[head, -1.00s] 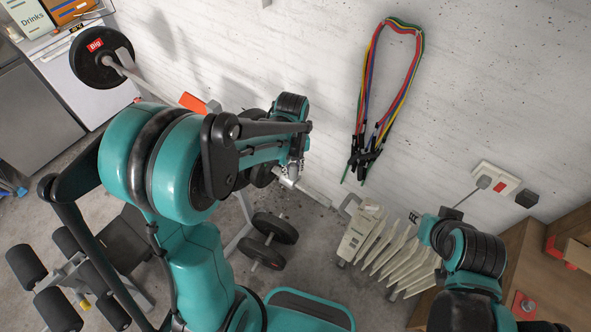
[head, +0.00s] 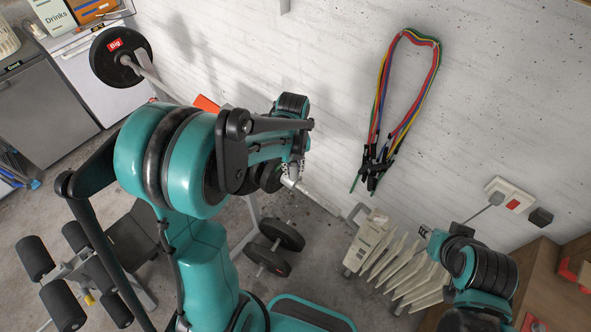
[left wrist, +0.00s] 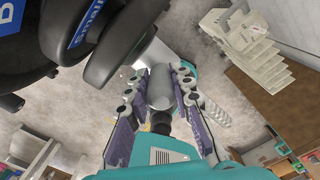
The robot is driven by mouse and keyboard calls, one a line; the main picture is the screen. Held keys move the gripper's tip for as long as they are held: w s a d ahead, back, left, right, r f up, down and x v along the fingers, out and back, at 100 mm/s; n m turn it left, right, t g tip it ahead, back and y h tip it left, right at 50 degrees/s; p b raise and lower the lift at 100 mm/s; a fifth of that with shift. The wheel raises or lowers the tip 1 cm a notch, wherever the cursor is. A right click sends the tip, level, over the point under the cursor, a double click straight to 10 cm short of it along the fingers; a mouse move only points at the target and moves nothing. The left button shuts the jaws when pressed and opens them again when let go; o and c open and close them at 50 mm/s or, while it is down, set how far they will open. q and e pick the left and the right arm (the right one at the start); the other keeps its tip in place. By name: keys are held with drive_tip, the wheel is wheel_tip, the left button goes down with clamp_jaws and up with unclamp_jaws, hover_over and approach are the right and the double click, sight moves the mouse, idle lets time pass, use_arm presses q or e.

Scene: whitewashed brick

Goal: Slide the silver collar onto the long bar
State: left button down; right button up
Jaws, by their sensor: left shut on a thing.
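The long bar (head: 147,73) carries a black plate marked "Big" (head: 121,56) at its far left. Its near end (head: 302,189) shows just beyond my left gripper (head: 291,171); my left arm hides its middle. In the left wrist view, the left gripper (left wrist: 158,83) is shut with its fingers on both sides of a grey metal cylinder, which looks like the silver collar (left wrist: 160,92). It lines up with the pale bar end (left wrist: 149,49) beside black plates. I cannot tell whether it is around the bar. My right gripper (head: 429,236) is small, its fingers unclear.
Dumbbells (head: 273,249) stand on the floor below the bar. A cream radiator (head: 385,257) stands by the wall, with coloured bands (head: 408,105) hanging above it. A padded bench (head: 62,275) is at lower left, and a wooden cabinet (head: 553,285) at lower right.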

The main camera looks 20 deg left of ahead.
use_arm(q)
drive_tip(key=c, duration=1.3)
unclamp_jaws()
drive_tip(key=shift+o, duration=0.2)
drive_tip(key=shift+r, duration=0.1)
wheel_tip(320, 180, up, 12)
drive_tip(key=shift+f, duration=0.1)
drive_tip(key=shift+s+d+f+n+b, duration=0.1)
drive_tip(key=shift+s+f+n+b, duration=0.1)
drive_tip(key=shift+n+b, duration=0.15)
drive_tip(key=s+d+f+n+t+b, duration=0.1)
drive_tip(key=s+f+n+t+b, duration=0.2)
drive_tip(key=n, duration=1.1)
drive_tip(key=s+d+f+n+t+b, duration=0.2)
drive_tip(key=s+f+n+t+b, duration=0.2)
drive_tip(key=s+f+n+b, duration=0.4)
drive_tip(key=f+n+b, duration=0.1)
drive_tip(key=n, duration=0.5)
drive_tip(key=shift+s+f, duration=0.15)
drive_tip(key=shift+s, duration=0.2)
